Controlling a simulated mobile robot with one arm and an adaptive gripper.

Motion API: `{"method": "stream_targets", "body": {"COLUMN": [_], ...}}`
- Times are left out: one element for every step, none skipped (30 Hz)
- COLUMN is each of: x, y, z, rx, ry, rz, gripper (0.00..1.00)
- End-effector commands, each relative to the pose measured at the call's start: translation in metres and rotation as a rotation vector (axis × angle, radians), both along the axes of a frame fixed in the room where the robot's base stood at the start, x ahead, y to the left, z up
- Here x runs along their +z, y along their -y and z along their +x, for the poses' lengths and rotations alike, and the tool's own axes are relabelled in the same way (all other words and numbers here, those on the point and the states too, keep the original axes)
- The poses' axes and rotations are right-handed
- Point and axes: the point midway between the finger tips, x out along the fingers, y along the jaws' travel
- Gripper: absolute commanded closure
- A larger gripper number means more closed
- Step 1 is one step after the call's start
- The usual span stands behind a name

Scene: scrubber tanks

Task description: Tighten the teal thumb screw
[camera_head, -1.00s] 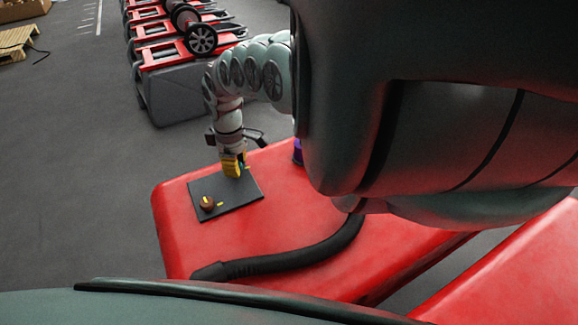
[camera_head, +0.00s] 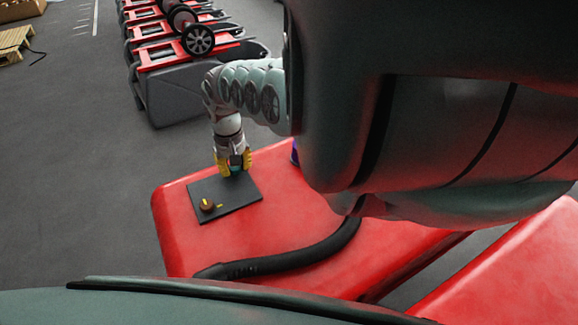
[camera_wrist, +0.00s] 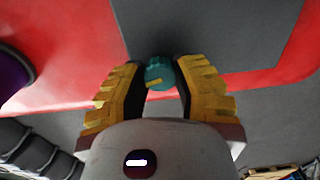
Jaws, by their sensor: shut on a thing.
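The teal thumb screw (camera_wrist: 159,72) sits on the dark grey plate (camera_wrist: 190,25) and carries a yellow mark on its top. My gripper (camera_wrist: 158,84) is over it, with its yellow and black fingers on either side of the screw, shut on it. In the head view my gripper (camera_head: 234,170) points down at the back part of the plate (camera_head: 240,203), and only a little teal (camera_head: 236,161) shows between the fingers. The yellow mark on the screw lies at a slight slant in the wrist view.
An orange-brown knob (camera_head: 207,205) with a yellow pointer stands on the plate's front left, beside a small yellow mark. The plate lies on a red tank top (camera_head: 300,225). A black hose (camera_head: 290,260) crosses its front. A purple object (camera_wrist: 12,75) stands at the left in the wrist view.

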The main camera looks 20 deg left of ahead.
Motion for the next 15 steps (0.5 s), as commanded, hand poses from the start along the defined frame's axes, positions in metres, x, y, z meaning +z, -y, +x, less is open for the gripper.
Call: {"method": "stream_targets", "body": {"x": [0.0006, 0.0006, 0.0007, 0.001, 0.0012, 0.001, 0.0006, 0.0004, 0.0002, 0.0003, 0.0004, 0.0006, 0.0008, 0.0009, 0.001], "y": [0.0001, 0.0003, 0.0003, 0.0, -0.0004, -0.0005, -0.0006, -0.0005, -0.0006, -0.0006, -0.0008, -0.0009, -0.001, -0.0009, -0.0009], "z": [-0.0008, -0.0009, -0.0008, -0.0006, -0.0005, -0.0006, -0.0011, -0.0014, -0.0019, -0.002, -0.002, -0.0018, -0.0018, -0.0017, -0.0015], "rx": [-0.036, -0.058, -0.084, -0.103, -0.121, -0.143, -0.158, -0.171, -0.188, -0.2, -0.209, -0.222, -0.231, -0.238, -0.246], "ry": [-0.001, -0.001, -0.001, -0.001, 0.0, 0.0, -0.001, -0.001, -0.002, -0.001, -0.001, -0.001, -0.001, -0.001, -0.001], "rz": [-0.002, -0.003, -0.004, -0.004, -0.002, -0.002, -0.002, -0.002, -0.003, -0.004, -0.004, -0.004, -0.004, -0.004, -0.004], "gripper": [1.0, 1.0, 1.0, 1.0, 1.0, 1.0, 1.0, 1.0, 1.0, 1.0, 1.0, 1.0, 1.0, 1.0, 1.0]}}
